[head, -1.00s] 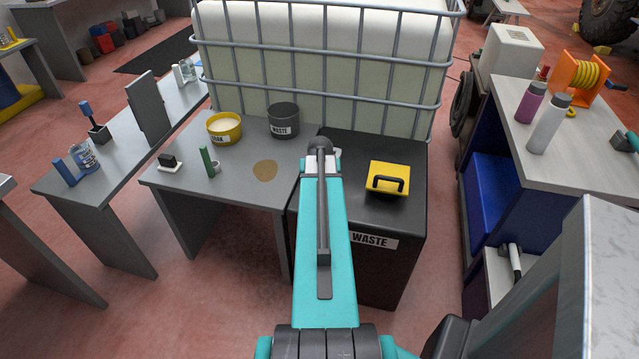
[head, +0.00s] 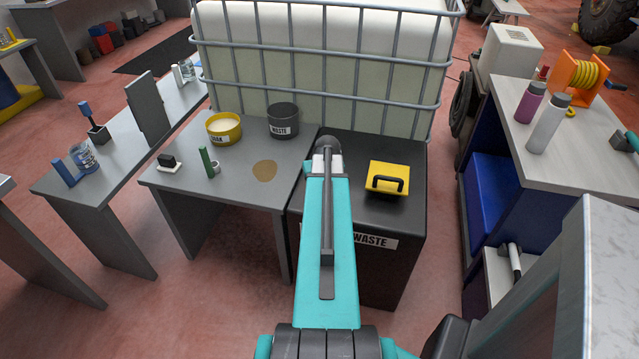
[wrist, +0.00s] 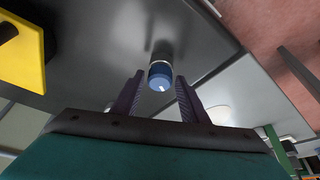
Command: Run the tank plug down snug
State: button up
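My gripper (wrist: 156,98) shows in the wrist view with its two dark fingers apart. A short blue round-topped piece (wrist: 160,76) with a pale ring and a small white mark sits between and just beyond the fingertips. A gap shows on each side of it, so it is not clamped. It appears to be over the dark waste cabinet top (wrist: 105,50); I cannot tell whether it is the tank plug. In the head view my arm hides this piece and the fingers. The white caged tank (head: 320,80) stands behind the cabinet.
A yellow block with a black handle (head: 388,178) lies on the waste cabinet (head: 400,215), right of my arm. The grey table at left holds a yellow tub (head: 224,128), a grey waste tub (head: 283,122), a green cylinder (head: 207,162) and a brown stain (head: 264,171).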

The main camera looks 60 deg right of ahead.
jog(key=shift+n, duration=0.5)
jog(key=shift+s+d+n+t+y, duration=0.1)
jog(key=shift+n+t+y, duration=0.25)
jog(key=shift+n, duration=0.45)
jog(key=shift+n+y+b, duration=0.35)
jog(key=shift+n+b, duration=0.05)
jog(key=shift+n, duration=0.5)
jog(key=shift+d, duration=0.1)
jog(key=shift+n+t+y, duration=0.25)
jog(key=shift+n+y, duration=0.05)
jog(key=shift+n, duration=0.6)
jog(key=shift+b, duration=0.3)
